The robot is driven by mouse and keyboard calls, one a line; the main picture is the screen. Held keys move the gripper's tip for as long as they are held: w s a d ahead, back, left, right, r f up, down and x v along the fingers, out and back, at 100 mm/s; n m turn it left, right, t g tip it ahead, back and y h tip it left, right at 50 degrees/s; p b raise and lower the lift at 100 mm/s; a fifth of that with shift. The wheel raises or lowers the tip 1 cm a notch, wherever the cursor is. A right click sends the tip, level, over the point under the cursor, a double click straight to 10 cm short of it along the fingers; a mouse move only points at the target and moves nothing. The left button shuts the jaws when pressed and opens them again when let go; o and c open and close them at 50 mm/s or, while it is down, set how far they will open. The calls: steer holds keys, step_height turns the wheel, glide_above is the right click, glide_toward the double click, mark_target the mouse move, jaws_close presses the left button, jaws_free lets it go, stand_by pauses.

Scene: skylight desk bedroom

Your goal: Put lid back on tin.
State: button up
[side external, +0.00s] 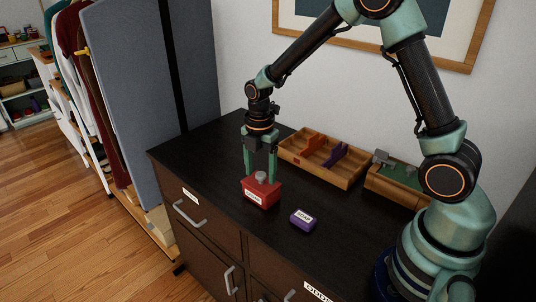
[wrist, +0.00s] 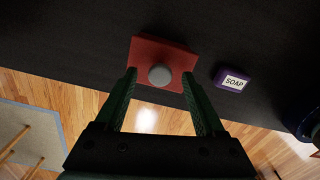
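The red tin (side external: 261,196) stands on the dark dresser top with a pale label on its front. A red lid (wrist: 160,50) with a round grey knob (wrist: 160,75) shows from above in the wrist view; the knob also shows on top of the tin in the side view (side external: 261,177). The lid looks to be on the tin, but I cannot tell how well it is seated. My gripper (side external: 260,178) points down over the tin, its green fingers wide apart on either side of the knob. In the wrist view, gaps show between the knob and both fingers (wrist: 159,74).
A purple soap box (side external: 303,219) lies right of the tin, also in the wrist view (wrist: 231,79). A wooden divided tray (side external: 345,178) and a smaller wooden box with green inside (side external: 398,181) stand behind. The dresser top (side external: 205,155) is clear on the left.

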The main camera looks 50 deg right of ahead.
mark_target(260, 174)
step_height(260, 174, up, 12)
stand_by(0.7)
steer(key=s+r+m+t, duration=0.2)
steer(key=s+m, duration=0.4)
steer(key=m, duration=0.4)
steer(key=s+r+m+t, duration=0.3)
steer(key=s+m, duration=0.4)
steer(key=m, duration=0.3)
steer(key=shift+s+r+t, duration=0.25)
steer(key=shift+r+t, duration=0.05)
steer(key=shift+r, duration=0.35)
